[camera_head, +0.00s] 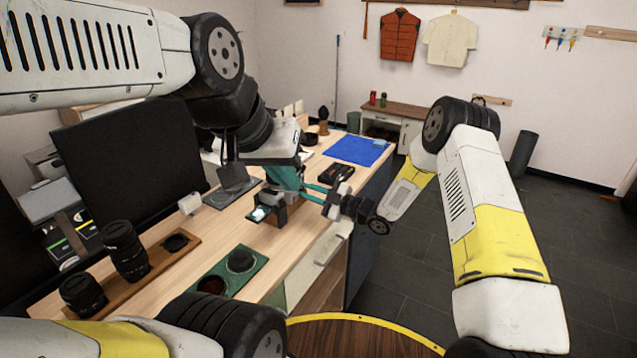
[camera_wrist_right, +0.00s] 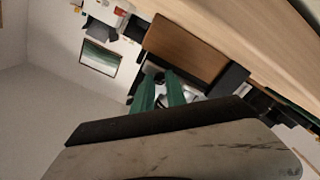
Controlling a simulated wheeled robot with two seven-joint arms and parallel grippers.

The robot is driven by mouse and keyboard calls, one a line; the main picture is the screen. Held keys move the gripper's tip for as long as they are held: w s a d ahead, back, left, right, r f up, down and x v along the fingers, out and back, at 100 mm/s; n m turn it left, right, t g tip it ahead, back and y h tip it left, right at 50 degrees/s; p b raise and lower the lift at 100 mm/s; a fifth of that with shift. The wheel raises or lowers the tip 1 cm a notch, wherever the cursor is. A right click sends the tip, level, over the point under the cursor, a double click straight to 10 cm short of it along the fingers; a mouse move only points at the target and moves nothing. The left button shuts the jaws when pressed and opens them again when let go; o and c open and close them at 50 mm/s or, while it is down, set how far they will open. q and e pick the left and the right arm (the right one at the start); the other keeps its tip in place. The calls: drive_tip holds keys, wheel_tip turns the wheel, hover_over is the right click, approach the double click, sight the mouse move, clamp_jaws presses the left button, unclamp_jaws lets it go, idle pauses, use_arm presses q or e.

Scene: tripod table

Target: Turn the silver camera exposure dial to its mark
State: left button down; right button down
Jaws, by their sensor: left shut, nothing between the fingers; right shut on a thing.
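A small silver object (camera_head: 261,213), which may be part of the camera, shows on the workbench beside a brown block. The grippers hide most of it, and I cannot make out the dial's mark. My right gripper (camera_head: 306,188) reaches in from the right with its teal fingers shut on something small. In the right wrist view its two green fingers (camera_wrist_right: 160,80) are close together, with a silver-grey piece by them and a brown block (camera_wrist_right: 187,48) with dark ends beyond. My left gripper (camera_head: 290,188) points down close beside the right one, shut and empty.
Dark lenses (camera_head: 124,250) stand on a wooden board at the bench's left. A green tray (camera_head: 258,281) with round recesses lies nearer me. A blue mat (camera_head: 357,150) and a black item (camera_head: 337,172) lie farther right. A dark monitor (camera_head: 130,160) stands behind.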

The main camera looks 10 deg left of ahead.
drive_tip(key=c, duration=1.6)
unclamp_jaws()
drive_tip(key=shift+d, duration=0.15)
drive_tip(key=v, duration=0.7)
drive_tip(key=shift+s+d, duration=0.15)
drive_tip(key=shift+d, duration=0.1)
drive_tip(key=shift+r, duration=0.1)
